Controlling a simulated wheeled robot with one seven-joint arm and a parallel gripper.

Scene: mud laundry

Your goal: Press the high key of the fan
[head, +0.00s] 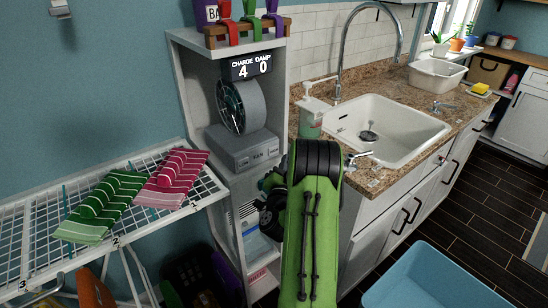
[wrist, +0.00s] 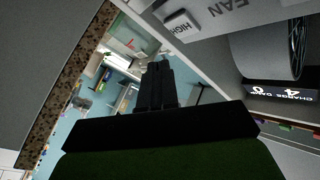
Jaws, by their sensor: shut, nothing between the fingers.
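The fan (head: 241,106) stands on a grey base marked FAN (head: 236,151) in the tall shelf unit, below a display reading CHARGE 4, DAMP 0. In the wrist view the high key (wrist: 181,27), a light block lettered HIGH, shows at the top on the base's front, beside the word FAN. My gripper (wrist: 158,68) is shut and empty, its dark fingers together in the middle of the wrist view. The fingertips appear apart from the key, below and left of it in that picture. In the head view my green arm hides most of the gripper, below and right of the fan base.
A wire rack (head: 40,222) with folded striped cloths stands left of the unit. The counter (head: 372,180) with a white sink (head: 400,137) and a soap bottle (head: 310,119) is close on the right. A blue tub (head: 435,275) stands on the floor at lower right.

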